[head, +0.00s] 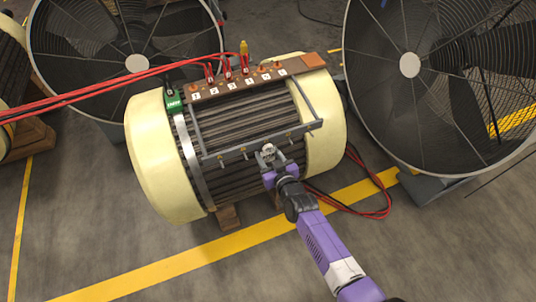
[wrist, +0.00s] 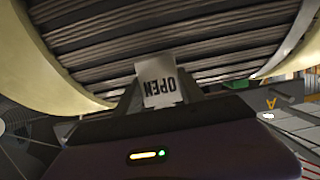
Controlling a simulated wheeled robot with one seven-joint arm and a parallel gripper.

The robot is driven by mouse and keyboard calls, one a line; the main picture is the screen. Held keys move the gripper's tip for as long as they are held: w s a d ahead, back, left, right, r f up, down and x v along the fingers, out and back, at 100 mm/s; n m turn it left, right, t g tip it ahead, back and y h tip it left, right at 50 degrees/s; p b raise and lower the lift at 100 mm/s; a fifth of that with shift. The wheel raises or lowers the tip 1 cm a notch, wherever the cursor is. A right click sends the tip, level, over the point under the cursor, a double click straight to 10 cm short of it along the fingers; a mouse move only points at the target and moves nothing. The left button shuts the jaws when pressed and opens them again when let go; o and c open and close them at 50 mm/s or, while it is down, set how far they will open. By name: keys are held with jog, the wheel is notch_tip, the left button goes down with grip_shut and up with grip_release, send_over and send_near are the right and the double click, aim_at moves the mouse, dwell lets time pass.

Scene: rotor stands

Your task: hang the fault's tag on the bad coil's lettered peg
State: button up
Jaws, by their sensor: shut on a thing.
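My gripper (head: 268,152) is shut on a white tag (wrist: 158,82), in front of the rotor's slotted middle. The tag reads "OPEN", upside down in the wrist view, between the two fingers. In the head view the tag is small and pale at the fingertips. A grey rail (head: 232,153) with several small pegs runs across the rotor's front, held by bars. The tag is close to the rail's middle; I cannot tell whether it touches a peg. The peg letters are too small to read. The rotor (head: 160,165) has cream ends and dark slots.
A brown terminal strip (head: 228,87) with numbered labels and red clips lies on top of the rotor. A green box (head: 173,100) sits at its left end. Large black fans (head: 440,70) stand behind on both sides. Red cables (head: 375,205) lie on the floor at right.

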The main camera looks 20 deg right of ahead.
jog(key=shift+f, duration=0.15)
jog(key=o, duration=1.1)
jog(key=shift+c, duration=0.2)
jog(key=s+p, duration=0.1)
jog(key=s, duration=0.9)
dwell(0.7)
dwell(0.5)
